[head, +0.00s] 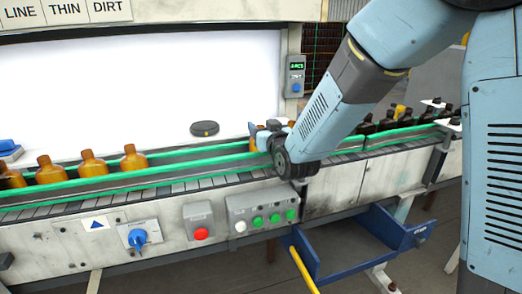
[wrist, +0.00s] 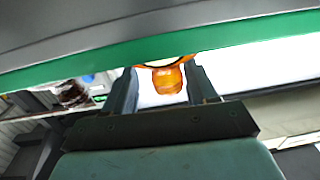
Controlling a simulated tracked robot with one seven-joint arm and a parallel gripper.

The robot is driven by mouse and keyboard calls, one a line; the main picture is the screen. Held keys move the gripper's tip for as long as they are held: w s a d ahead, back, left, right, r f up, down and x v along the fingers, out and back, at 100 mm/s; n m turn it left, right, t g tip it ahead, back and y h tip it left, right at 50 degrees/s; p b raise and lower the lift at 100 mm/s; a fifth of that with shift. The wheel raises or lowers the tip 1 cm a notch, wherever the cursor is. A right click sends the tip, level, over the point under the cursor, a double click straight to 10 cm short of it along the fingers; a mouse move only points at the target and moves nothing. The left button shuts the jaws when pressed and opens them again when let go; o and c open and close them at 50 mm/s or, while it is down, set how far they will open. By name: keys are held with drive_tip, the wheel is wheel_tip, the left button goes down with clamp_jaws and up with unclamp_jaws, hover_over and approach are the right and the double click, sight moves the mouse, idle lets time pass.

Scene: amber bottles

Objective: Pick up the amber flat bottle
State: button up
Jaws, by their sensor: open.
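In the wrist view an amber bottle (wrist: 167,79) shows between the two fingers of my gripper (wrist: 163,80), beside the green rail. The fingers are open, with a visible gap on each side of the amber piece. Only part of this bottle shows, and I cannot tell whether it is the flat one. In the head view my gripper (head: 266,134) is low over the conveyor, mostly hidden by my wrist. A sliver of amber (head: 254,139) shows beside it. Several amber bottles, one of them here (head: 92,164), stand upright on the conveyor at the left.
Green guide rails (head: 190,175) run along both sides of the conveyor (head: 175,187). A round black object (head: 204,128) lies on the ledge behind. Dark bottles (head: 387,122) stand farther right. A control box with buttons (head: 262,211) and a blue tray (head: 350,245) are below.

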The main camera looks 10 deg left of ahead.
drive_tip(key=shift+s+a, duration=0.2)
drive_tip(key=c, duration=0.4)
clamp_jaws()
drive_tip(key=shift+r, duration=0.15)
